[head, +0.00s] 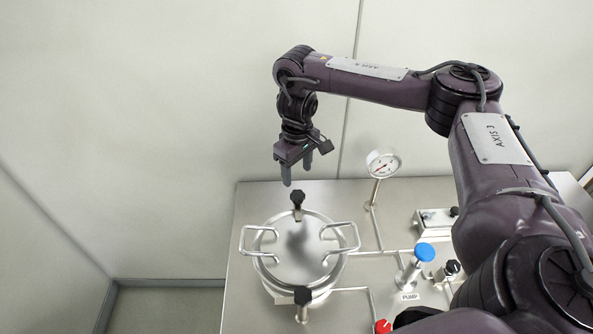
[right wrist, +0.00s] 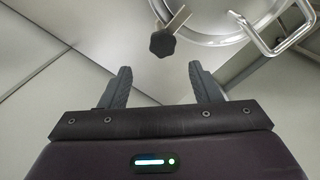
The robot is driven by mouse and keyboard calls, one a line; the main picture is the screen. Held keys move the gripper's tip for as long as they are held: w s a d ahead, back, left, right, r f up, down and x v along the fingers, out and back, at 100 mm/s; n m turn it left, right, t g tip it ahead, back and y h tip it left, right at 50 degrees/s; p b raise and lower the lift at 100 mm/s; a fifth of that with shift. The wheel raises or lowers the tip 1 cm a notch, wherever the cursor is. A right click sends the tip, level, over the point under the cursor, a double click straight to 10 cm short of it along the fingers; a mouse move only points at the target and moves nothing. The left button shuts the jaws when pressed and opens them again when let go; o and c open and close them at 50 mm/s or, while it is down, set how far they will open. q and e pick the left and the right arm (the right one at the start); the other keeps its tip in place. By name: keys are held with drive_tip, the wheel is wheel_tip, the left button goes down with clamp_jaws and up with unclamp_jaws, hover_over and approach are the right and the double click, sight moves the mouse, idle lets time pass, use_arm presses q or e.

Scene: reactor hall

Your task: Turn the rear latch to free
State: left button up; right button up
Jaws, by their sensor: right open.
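The rear latch (head: 298,198) is a black knob on a metal tab at the far rim of a round steel lid (head: 290,243). In the right wrist view the rear latch (right wrist: 163,44) lies beyond the fingertips, roughly between them. My right gripper (head: 297,172) points down above and just behind the rear latch in the head view. Its fingers (right wrist: 160,85) are apart and empty, with a visible gap to the knob. My left gripper is out of view.
The lid has two side handles (head: 258,241) and a front black latch (head: 303,295). A gauge (head: 383,164) stands right of my gripper on a thin pipe. A blue knob (head: 425,252), a pump label and a red knob (head: 382,326) are at the right. Bare bench lies left of the lid.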

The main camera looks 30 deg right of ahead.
sight(298, 194)
drive_tip(key=f, duration=0.1)
drive_tip(key=s, duration=0.1)
drive_tip(key=f, duration=0.1)
drive_tip(key=shift+s+a+f, duration=0.15)
drive_tip(key=shift+a+f, duration=0.2)
drive_tip(key=shift+w+d+f, duration=0.1)
drive_tip(key=shift+f, duration=0.5)
drive_tip(key=shift+w+d+f, duration=0.1)
drive_tip(key=shift+f, duration=0.45)
wheel_tip(298, 194, down, 2)
drive_tip(key=shift+w, duration=0.15)
drive_tip(key=shift+f, duration=0.1)
drive_tip(key=shift+c, duration=0.8)
drive_tip(key=c, duration=0.7)
drive_tip(key=shift+c, duration=0.7)
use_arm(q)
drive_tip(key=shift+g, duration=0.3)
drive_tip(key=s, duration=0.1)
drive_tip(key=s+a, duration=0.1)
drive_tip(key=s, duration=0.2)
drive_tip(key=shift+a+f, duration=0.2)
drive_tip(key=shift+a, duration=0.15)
